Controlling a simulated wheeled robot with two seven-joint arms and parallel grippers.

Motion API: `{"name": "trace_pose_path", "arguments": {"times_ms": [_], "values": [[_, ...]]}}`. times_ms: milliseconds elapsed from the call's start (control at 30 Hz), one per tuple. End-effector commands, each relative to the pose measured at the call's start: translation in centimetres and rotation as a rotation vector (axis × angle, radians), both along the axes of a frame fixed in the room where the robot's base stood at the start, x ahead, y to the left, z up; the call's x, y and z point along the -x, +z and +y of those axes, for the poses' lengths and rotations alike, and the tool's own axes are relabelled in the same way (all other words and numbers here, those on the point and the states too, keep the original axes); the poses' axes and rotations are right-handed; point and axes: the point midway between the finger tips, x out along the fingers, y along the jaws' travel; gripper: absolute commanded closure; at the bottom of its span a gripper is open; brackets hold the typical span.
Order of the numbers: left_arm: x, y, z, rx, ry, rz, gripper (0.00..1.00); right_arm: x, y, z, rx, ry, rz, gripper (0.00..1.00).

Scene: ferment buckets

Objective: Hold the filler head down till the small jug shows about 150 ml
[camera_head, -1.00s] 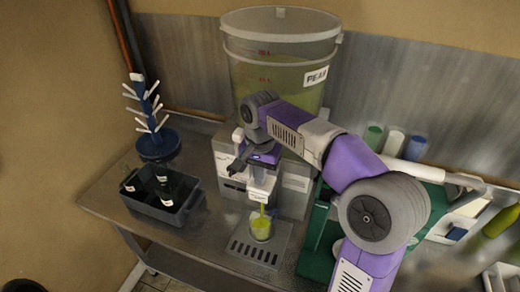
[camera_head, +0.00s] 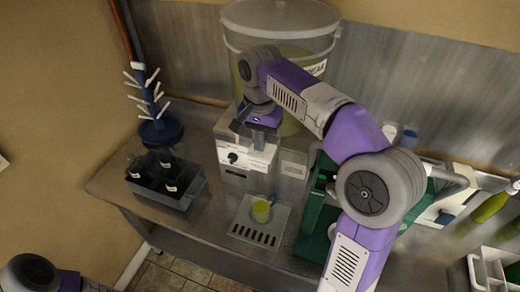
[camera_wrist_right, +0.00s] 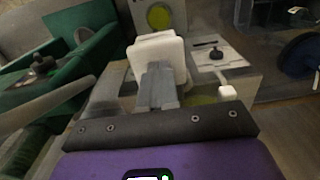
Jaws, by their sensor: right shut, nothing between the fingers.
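The small jug (camera_head: 261,209) stands on the slotted drip tray (camera_head: 245,232) below the filler, with yellow-green liquid in it. Its scale is too small to read. No stream shows between the filler and the jug. The white filler head (camera_wrist_right: 156,48) is just ahead of my right gripper's fingertips in the right wrist view, with the jug's round yellow-green top (camera_wrist_right: 159,15) beyond it. My right gripper (camera_head: 241,121) is shut and empty, above the front of the filler box (camera_head: 246,158). I cannot tell whether the fingers touch the head. My left gripper is out of view.
A large bucket (camera_head: 240,50) of greenish liquid stands behind the filler. A dark crate (camera_head: 180,200) with bottles and a blue bottle tree (camera_head: 153,105) are at the left. A green stand (camera_head: 312,235) is close on the right. A white caddy (camera_head: 490,265) is at far right.

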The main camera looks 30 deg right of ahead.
Motion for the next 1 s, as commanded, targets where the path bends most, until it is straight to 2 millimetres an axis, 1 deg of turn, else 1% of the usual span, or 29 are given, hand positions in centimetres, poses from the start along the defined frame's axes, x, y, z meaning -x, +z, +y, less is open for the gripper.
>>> {"name": "trace_pose_path", "arguments": {"times_ms": [33, 100, 200, 300, 433, 1000], "values": [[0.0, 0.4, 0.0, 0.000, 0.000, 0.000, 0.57, -0.1, 1.3, 0.0, 0.000, 0.001, -0.004, 1.00], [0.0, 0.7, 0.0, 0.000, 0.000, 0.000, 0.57, -0.1, 2.5, 0.0, 0.000, 0.001, -0.004, 1.00], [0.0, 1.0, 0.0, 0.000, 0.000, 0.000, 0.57, -0.1, 3.7, 0.0, 0.000, 0.001, -0.004, 1.00], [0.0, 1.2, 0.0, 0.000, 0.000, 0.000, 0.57, 0.0, 4.4, 0.0, 0.000, 0.001, -0.004, 1.00], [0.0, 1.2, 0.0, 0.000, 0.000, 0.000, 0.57, 0.0, 4.7, 0.0, 0.000, 0.001, -0.003, 1.00], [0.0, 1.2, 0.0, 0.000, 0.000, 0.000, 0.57, 0.0, 4.7, 0.0, 0.000, 0.000, -0.004, 1.00]]}}
